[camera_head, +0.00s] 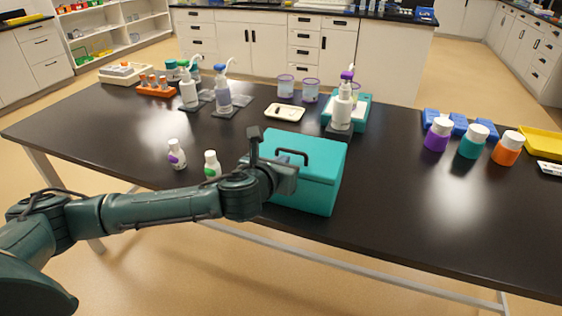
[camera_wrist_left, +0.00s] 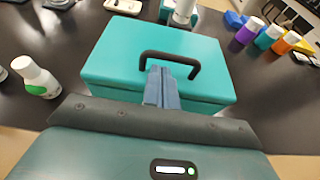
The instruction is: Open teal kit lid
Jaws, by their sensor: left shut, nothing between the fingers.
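The teal kit (camera_head: 322,178) is a box on the black table near its front edge, and its lid (camera_head: 312,150) is down. A dark handle (camera_head: 292,151) arches over the lid; it also shows in the wrist view (camera_wrist_left: 170,55). My left gripper (camera_head: 289,170) is at the front left of the kit. In the wrist view its blue-grey fingers (camera_wrist_left: 162,84) are together with nothing between them, overlapping the front edge of the lid just below the handle. Whether they touch the lid I cannot tell. My right gripper is out of view.
Two small white bottles (camera_head: 211,164) stand left of the kit, close to my arm. Behind it a white pump bottle (camera_head: 343,108) stands by a teal device (camera_head: 358,112). The table right of the kit is clear.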

